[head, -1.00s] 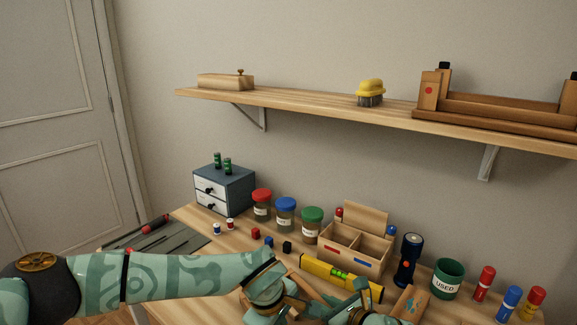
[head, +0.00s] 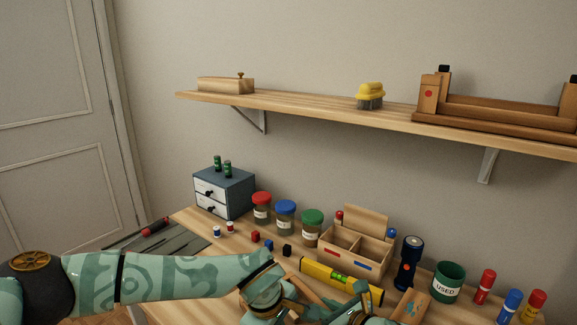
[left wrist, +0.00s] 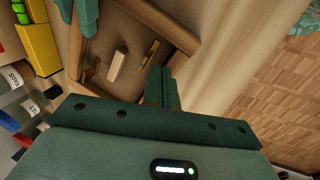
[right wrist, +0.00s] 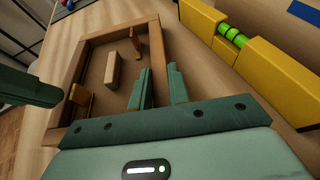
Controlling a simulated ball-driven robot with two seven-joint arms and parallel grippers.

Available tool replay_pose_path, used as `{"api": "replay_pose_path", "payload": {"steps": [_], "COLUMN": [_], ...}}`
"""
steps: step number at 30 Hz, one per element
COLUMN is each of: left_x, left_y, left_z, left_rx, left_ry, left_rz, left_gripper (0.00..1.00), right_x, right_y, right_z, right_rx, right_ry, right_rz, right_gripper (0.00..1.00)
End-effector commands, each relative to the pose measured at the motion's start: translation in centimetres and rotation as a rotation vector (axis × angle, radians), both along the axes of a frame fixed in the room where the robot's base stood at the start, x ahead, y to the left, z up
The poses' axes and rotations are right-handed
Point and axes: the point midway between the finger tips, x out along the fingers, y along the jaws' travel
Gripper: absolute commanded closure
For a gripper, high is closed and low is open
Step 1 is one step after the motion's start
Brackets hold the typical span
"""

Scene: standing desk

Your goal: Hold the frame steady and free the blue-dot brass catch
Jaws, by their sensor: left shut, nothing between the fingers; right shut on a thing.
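The wooden frame (right wrist: 79,65) lies on the desk, with a loose-looking pale wooden block (right wrist: 112,70) inside it. My right gripper (right wrist: 160,84) is shut on one side rail, one finger inside and one outside. A brass catch (right wrist: 81,95) sits at the opposite rail; it also shows in the left wrist view (left wrist: 150,54), with a small bluish patch that I cannot surely read as the dot. Another brass catch (right wrist: 136,42) is near the far corner. My left gripper (left wrist: 160,82) is shut and empty, close beside the first catch. In the head view my arms hide most of the frame.
Behind the frame lies a yellow spirit level (head: 340,281). Beyond it stand a divided wooden box (head: 340,250), lidded jars (head: 285,215), a flashlight (head: 408,262) and a green cup (head: 448,285). A shelf (head: 300,108) runs above the desk.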

Motion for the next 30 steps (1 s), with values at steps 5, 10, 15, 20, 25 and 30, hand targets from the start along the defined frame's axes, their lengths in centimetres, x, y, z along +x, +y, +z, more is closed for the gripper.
{"api": "replay_pose_path", "payload": {"steps": [5,10,15,20,25,30], "left_x": [0.1,0.1,0.0,0.0,0.0,0.0], "left_y": [0.0,0.0,0.0,0.0,0.0,0.0], "left_z": [2.7,4.8,5.5,5.5,5.5,5.5], "left_rx": [-0.001,-0.001,-0.001,0.0,0.0,0.0], "left_ry": [-0.004,-0.002,-0.002,-0.001,-0.001,-0.001], "left_rz": [-0.001,-0.001,-0.001,-0.001,-0.001,-0.001], "left_gripper": [1.0,1.0,1.0,1.0,1.0,1.0], "right_x": [0.0,0.0,0.0,0.0,0.0,0.0], "right_y": [0.0,0.0,0.0,0.0,0.0,0.0], "right_z": [0.0,0.0,0.0,0.0,0.0,0.0], "right_rx": [0.001,0.001,0.001,0.001,0.001,0.0], "right_ry": [0.001,0.001,0.001,0.001,0.001,0.0], "right_rz": [0.0,0.0,0.0,0.0,0.0,0.0], "right_gripper": [1.0,1.0,1.0,1.0,0.68,0.57]}}
